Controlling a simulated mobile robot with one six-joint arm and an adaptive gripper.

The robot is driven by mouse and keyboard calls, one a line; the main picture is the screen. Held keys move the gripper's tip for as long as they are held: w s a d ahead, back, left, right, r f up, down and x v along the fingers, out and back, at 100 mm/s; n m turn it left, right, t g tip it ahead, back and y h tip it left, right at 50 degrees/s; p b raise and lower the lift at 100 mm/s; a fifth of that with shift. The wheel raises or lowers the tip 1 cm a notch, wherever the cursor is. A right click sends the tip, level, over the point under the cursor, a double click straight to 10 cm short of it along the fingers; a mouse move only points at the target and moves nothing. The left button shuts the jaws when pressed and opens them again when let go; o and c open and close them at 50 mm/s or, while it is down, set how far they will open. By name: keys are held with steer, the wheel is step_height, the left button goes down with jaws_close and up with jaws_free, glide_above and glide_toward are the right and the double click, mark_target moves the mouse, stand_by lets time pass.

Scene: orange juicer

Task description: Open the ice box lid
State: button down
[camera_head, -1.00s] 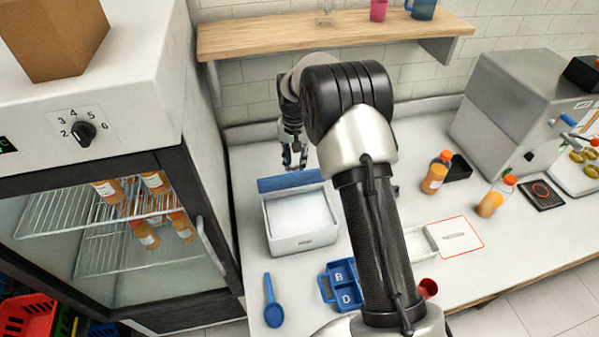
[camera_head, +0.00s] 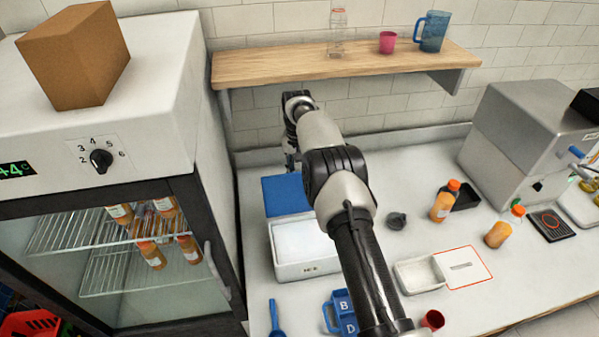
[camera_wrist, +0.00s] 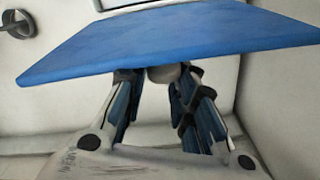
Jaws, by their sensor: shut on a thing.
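The white ice box (camera_head: 304,270) stands on the counter left of my arm, its top uncovered and pale contents showing inside. Its blue lid (camera_head: 286,195) is swung up and back behind the box. In the wrist view the lid (camera_wrist: 185,40) spans the picture as a broad blue panel. My gripper (camera_wrist: 160,78) is shut on a small rounded grey knob at the lid, partly hidden by the fingers. In the head view my gripper (camera_head: 292,165) is behind the lid's far edge, and its fingertips are hidden.
The fridge (camera_head: 110,240) stands close on the left. A wooden shelf (camera_head: 350,64) hangs above.

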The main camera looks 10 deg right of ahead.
steer(key=shift+w+a+f, duration=0.25)
steer(key=shift+a+f, duration=0.1)
steer(key=shift+a, duration=0.05)
stand_by(0.4)
steer(key=c, duration=1.7)
jaws_free()
steer(key=o, duration=0.4)
steer(key=shift+w+a, duration=0.15)
steer(key=shift+d+r, duration=0.15)
steer(key=shift+d, duration=0.05)
step_height(320, 180, up, 7)
steer(key=shift+r, duration=0.2)
steer(key=shift+f, duration=0.1)
